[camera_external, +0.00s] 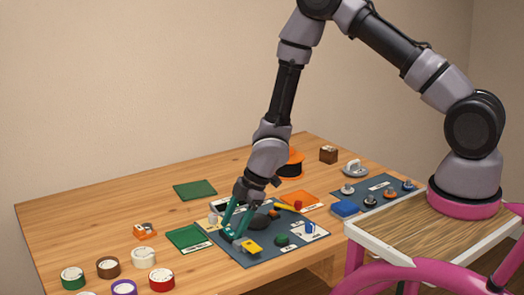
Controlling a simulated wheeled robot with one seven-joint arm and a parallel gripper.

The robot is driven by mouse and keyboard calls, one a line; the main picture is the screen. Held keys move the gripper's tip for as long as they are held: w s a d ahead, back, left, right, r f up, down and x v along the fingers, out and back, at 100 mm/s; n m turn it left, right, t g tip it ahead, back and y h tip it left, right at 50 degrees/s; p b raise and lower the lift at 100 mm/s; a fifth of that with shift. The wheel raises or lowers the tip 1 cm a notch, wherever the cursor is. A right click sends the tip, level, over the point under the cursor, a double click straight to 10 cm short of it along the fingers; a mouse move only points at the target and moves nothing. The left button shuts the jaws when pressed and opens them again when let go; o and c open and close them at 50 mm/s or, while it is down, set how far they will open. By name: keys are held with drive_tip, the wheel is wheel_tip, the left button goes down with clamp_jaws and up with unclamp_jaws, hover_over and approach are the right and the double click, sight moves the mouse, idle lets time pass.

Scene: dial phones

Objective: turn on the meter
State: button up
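No object can be surely made out as the meter at this size. A dark mat (262,256) on the wooden table carries several small labelled items. Among them are a yellow item (252,247), a green knob-like item (282,239), a black rounded item (259,221) and a white plate with a blue part (308,231). My gripper (233,234) points down over the mat's left part, left of the yellow item. Its two teal fingers stand apart with a gap between them. Their tips are low, near the mat; I cannot tell whether they touch anything.
A second dark mat (378,183) with several knobs lies at the right, beside a blue block (345,208). Tape rolls (161,280) stand at the front left. A green tray (189,238) lies left of the gripper. The table's left back (110,205) is clear.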

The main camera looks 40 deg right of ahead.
clamp_jaws()
drive_tip(key=shift+s+d+f+g, duration=0.15)
drive_tip(key=shift+f+g, duration=0.15)
drive_tip(key=shift+g, duration=0.3)
drive_tip(key=shift+w+m+g, duration=0.2)
drive_tip(key=shift+m+g, duration=0.1)
drive_tip(key=shift+g, duration=0.4)
drive_tip(key=shift+w+r+g, duration=0.15)
drive_tip(key=shift+r+g, duration=0.05)
drive_tip(key=shift+g, duration=0.1)
drive_tip(key=shift+o, duration=0.6)
unclamp_jaws()
drive_tip(key=shift+w+r, duration=0.1)
drive_tip(key=s+v, duration=0.1)
drive_tip(key=v, duration=0.9)
drive_tip(key=shift+w+r, duration=0.4)
drive_tip(key=shift+w, duration=0.05)
